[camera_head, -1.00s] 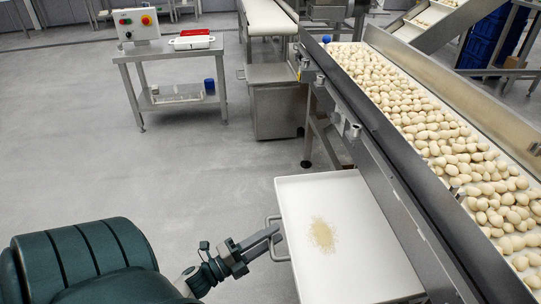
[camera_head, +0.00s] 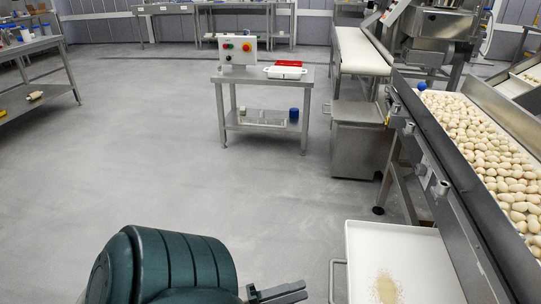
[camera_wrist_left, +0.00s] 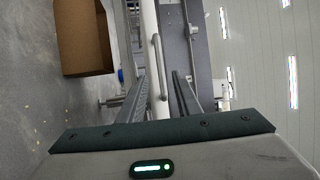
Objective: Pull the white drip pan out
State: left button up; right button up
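The white drip pan (camera_head: 385,240) sits low under the conveyor at the lower right of the head view, with a pile of pale crumbs in it. Its metal handle (camera_head: 334,282) is on its left side. My left gripper (camera_head: 303,290) is left of the handle, with a gap between them. In the left wrist view its two fingers (camera_wrist_left: 160,74) are apart and empty, and the handle (camera_wrist_left: 160,65) lies ahead, lined up between them. A white strip behind it looks like the pan's edge. My right gripper is out of view.
A steel table (camera_head: 312,76) with a control box (camera_head: 238,49) stands farther back. A cardboard box (camera_wrist_left: 85,40) shows in the left wrist view.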

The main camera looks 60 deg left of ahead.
pick_arm(q)
jog(key=v, duration=0.7)
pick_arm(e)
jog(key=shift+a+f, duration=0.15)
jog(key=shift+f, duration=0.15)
pick_arm(q)
jog(key=shift+r, duration=0.1)
